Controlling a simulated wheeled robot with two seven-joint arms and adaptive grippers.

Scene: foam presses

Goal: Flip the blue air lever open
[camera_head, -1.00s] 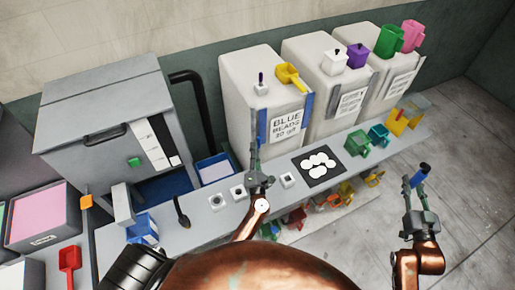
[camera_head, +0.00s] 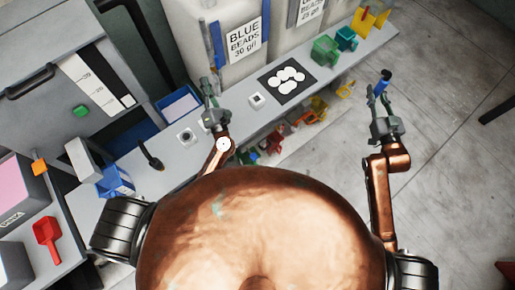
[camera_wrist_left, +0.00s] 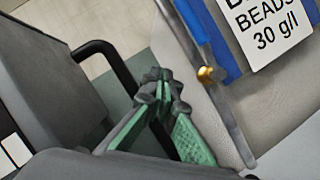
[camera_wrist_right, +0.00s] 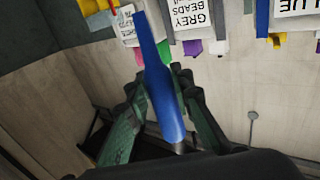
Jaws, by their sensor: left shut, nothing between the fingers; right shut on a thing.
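I cannot make out for certain a blue air lever fixed to anything in these views. My left gripper (camera_head: 211,84) is shut and empty in front of the left edge of the blue-beads bin (camera_head: 215,55). In the left wrist view its closed fingertips (camera_wrist_left: 160,84) are beside the bin's blue strip (camera_wrist_left: 208,30), near a small brass fitting (camera_wrist_left: 207,74). My right gripper (camera_head: 381,100) is shut on a blue handled tool (camera_head: 385,76), held up over the floor at the right. The tool (camera_wrist_right: 158,75) stands up between the fingers in the right wrist view.
A grey press (camera_head: 45,65) stands at the left, with a green button (camera_head: 80,111) and a black pipe (camera_head: 140,50) beside it. The bench holds a blue tray (camera_head: 178,106), a black-handled item (camera_head: 151,157) and a black mat (camera_head: 263,78). Open floor (camera_head: 450,140) lies right.

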